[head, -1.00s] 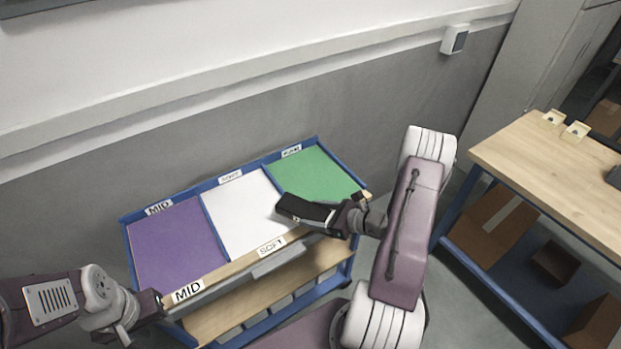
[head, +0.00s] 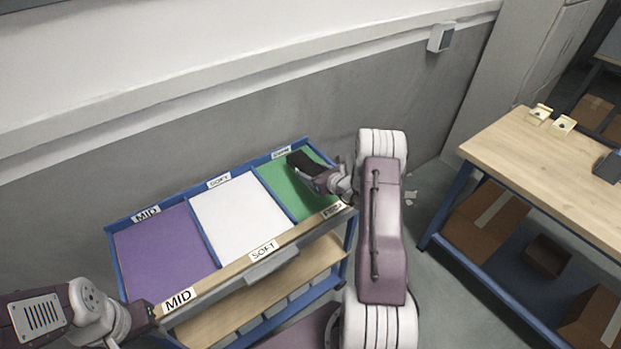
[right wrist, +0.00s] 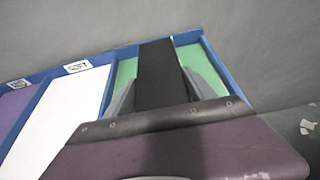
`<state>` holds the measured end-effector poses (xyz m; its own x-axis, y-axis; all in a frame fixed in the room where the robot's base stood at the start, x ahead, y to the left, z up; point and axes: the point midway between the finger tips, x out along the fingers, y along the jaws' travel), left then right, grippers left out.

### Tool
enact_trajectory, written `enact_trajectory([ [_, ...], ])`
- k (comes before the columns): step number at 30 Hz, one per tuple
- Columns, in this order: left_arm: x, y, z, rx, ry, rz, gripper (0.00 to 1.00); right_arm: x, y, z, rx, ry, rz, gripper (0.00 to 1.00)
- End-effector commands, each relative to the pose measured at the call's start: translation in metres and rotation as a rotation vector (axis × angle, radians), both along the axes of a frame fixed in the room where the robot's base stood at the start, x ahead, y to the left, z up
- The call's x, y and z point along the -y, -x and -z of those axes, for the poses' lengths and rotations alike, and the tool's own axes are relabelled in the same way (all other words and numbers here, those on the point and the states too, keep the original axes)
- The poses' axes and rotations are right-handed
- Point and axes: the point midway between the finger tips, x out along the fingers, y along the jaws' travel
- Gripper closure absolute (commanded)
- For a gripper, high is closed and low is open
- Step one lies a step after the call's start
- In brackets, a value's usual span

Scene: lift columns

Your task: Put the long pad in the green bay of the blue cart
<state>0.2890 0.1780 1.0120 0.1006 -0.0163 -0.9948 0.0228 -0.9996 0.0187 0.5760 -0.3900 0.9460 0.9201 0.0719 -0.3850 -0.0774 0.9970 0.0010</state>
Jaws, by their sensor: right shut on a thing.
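The blue cart (head: 118,262) stands against the wall, its top split into a purple bay, a white bay and a green bay (head: 283,184). My right gripper (head: 318,176) is over the green bay and shut on the long black pad (head: 302,161). In the right wrist view the pad (right wrist: 160,75) lies between the two fingers and points toward the back edge of the green bay (right wrist: 126,75). I cannot tell whether the pad touches the bay floor. My left gripper (head: 145,318) is at the cart's front left corner, partly cut off; its jaws are unclear.
The white bay (head: 238,212) and purple bay (head: 165,252) are empty. Label plates stand on the cart's edges. A wooden-topped table (head: 545,160) with small holders stands at the right, with boxes on its lower shelf. A grey wall rises behind the cart.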

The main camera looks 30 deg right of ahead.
Motion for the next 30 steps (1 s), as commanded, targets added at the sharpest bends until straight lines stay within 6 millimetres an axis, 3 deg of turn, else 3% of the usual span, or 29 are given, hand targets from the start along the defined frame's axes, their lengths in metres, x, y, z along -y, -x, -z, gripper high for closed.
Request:
enact_trajectory([
  [7, 0.000, 0.000, -0.002, 0.000, 0.000, 0.000, 0.64, -0.001, -0.009, 0.009, 0.002, -0.001, 0.000, 1.00],
  [14, 0.000, 0.000, -0.008, 0.000, 0.000, 0.000, 0.64, -0.001, -0.009, 0.043, 0.002, -0.001, -0.001, 1.00],
  [25, 0.000, 0.000, -0.002, 0.000, 0.000, 0.000, 0.64, -0.001, -0.009, 0.049, 0.003, 0.001, 0.000, 1.00],
  [26, 0.000, 0.000, -0.004, 0.000, 0.000, 0.000, 0.64, -0.001, -0.008, 0.048, 0.001, 0.000, -0.001, 0.28],
  [27, 0.000, 0.000, -0.004, 0.000, 0.000, 0.000, 0.64, -0.001, -0.008, 0.048, 0.000, 0.000, -0.001, 0.17],
  [30, 0.000, 0.000, -0.004, 0.000, 0.000, 0.000, 0.64, -0.001, -0.008, 0.048, 0.000, 0.000, -0.001, 0.15],
])
